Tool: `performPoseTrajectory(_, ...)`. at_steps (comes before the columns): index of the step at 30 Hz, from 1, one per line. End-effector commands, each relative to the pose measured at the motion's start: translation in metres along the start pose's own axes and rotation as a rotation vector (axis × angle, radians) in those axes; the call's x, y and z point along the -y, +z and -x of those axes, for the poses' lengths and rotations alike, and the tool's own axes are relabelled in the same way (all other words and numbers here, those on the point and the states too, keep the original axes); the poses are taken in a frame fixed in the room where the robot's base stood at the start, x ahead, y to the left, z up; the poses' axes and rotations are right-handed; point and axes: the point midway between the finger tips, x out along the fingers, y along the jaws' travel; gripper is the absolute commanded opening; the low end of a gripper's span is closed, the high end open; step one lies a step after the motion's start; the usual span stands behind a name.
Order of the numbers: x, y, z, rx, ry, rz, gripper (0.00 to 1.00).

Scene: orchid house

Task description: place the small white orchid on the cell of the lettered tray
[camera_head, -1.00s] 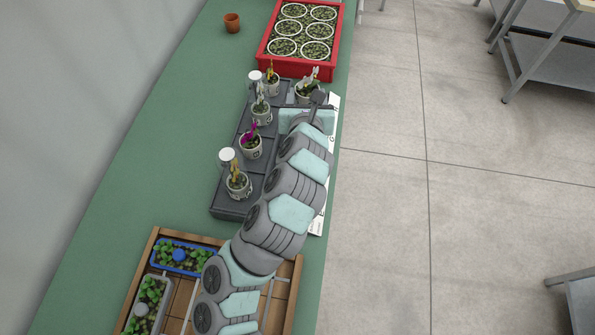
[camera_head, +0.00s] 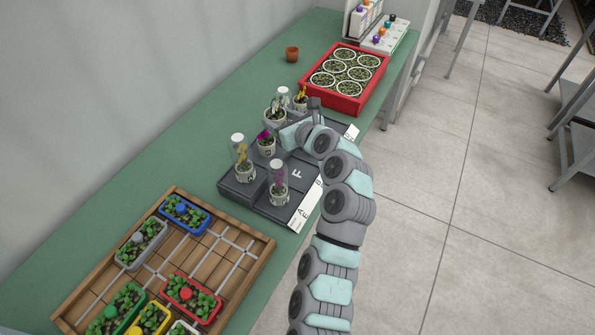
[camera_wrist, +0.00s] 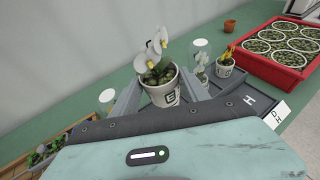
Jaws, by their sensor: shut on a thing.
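The small white orchid (camera_wrist: 151,56) stands in a pale pot (camera_wrist: 163,92) marked with a dark letter in the wrist view. My gripper (camera_wrist: 160,97) is shut on this pot, one finger on each side, and the plant is roughly upright. In the head view the orchid (camera_head: 276,104) is at the left side of the dark lettered tray (camera_head: 297,173), beyond the magenta orchid (camera_head: 265,136). It appears raised, but its height over the tray is unclear. One cell shows F in the head view; another shows H in the wrist view (camera_wrist: 249,100).
Glass-domed plants stand on the tray: yellow (camera_head: 242,158), purple (camera_head: 279,182) and a pale one (camera_wrist: 201,58). An uncovered yellow plant (camera_wrist: 226,58) is near the red crate (camera_head: 331,96). A wooden tray (camera_head: 262,256) holds planters. A terracotta pot (camera_head: 292,54) stands on green bench.

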Motion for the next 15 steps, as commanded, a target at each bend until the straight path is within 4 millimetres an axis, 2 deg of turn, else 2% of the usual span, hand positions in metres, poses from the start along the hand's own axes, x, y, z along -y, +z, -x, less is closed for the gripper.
performPoseTrajectory(1,0.014,-0.002,0.005,-0.005,0.018,0.006,0.06)
performPoseTrajectory(6,0.044,-0.012,0.022,0.000,0.059,0.023,0.06)
performPoseTrajectory(11,0.052,-0.027,0.024,0.004,0.069,0.025,0.06)
performPoseTrajectory(15,0.050,-0.062,0.011,0.000,0.074,0.022,0.06)
